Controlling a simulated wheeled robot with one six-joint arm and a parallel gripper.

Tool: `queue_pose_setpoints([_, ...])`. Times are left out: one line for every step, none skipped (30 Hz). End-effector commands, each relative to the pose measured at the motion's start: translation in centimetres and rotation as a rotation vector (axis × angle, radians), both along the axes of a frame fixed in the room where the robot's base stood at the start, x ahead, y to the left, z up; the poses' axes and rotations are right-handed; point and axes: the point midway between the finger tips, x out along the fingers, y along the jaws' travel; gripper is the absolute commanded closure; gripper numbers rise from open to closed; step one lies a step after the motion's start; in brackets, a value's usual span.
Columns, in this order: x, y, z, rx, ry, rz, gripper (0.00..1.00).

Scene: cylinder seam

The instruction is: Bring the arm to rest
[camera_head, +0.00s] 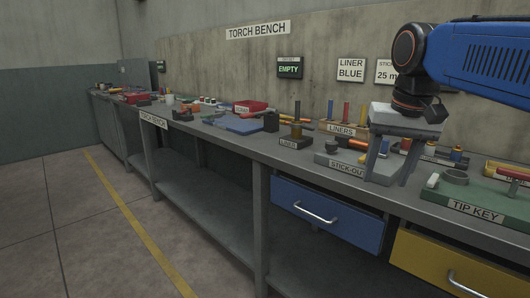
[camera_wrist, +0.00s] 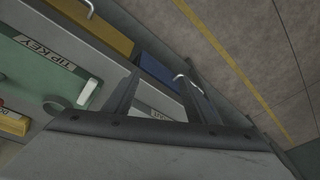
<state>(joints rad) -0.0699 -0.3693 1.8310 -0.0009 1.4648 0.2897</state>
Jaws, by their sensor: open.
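My blue arm (camera_head: 480,60) reaches in from the upper right in the head view. My gripper (camera_head: 389,178) points down over the front part of the bench, between the stick-out block and the tip key tray. Its two fingers are spread apart with nothing visible between them. In the wrist view my gripper (camera_wrist: 158,78) is also open and empty, with the bench edge and drawers beyond the tips. I cannot tell how far the fingertips are from the bench top.
The grey stick-out block (camera_head: 338,163) lies left of my gripper, the green tip key tray (camera_head: 475,198) right. The liners rack (camera_head: 341,129) stands behind. A blue drawer (camera_head: 325,213) and a yellow drawer (camera_head: 445,262) are below. The floor (camera_head: 90,230) in front is clear.

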Motion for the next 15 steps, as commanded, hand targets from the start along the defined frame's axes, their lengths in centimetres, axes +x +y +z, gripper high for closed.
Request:
queue_pose_setpoints([-1.4,-0.3,-1.6,-0.003,-0.015,0.013,0.49])
queue_pose_setpoints([-2.1,-0.5,-2.6,-0.006,-0.023,0.023,0.49])
queue_pose_setpoints([-3.0,-0.7,-4.0,-0.010,-0.036,0.036,0.49])
queue_pose_setpoints([-3.7,-0.8,-5.0,-0.013,-0.045,0.046,0.49])
queue_pose_setpoints([-4.4,-1.0,-6.0,-0.015,-0.055,0.056,0.49])
queue_pose_setpoints([-5.3,-1.1,-7.4,-0.020,-0.069,0.070,0.49])
queue_pose_setpoints([-6.0,-1.3,-8.5,-0.023,-0.078,0.080,0.49])
queue_pose_setpoints([-6.7,-1.4,-9.6,-0.028,-0.087,0.090,0.49])
queue_pose_setpoints([-7.6,-1.5,-11.2,-0.032,-0.099,0.103,0.49])
queue_pose_setpoints([-8.3,-1.7,-12.3,-0.037,-0.109,0.113,0.49])
queue_pose_setpoints([-9.0,-1.8,-13.4,-0.040,-0.119,0.123,0.49])
queue_pose_setpoints([-9.9,-1.9,-14.9,-0.046,-0.132,0.136,0.49])
queue_pose_setpoints([-10.5,-2.0,-16.0,-0.049,-0.140,0.144,0.49])
queue_pose_setpoints([-11.1,-2.1,-17.1,-0.054,-0.147,0.154,0.49])
queue_pose_setpoints([-11.9,-2.2,-18.5,-0.059,-0.158,0.164,0.49])
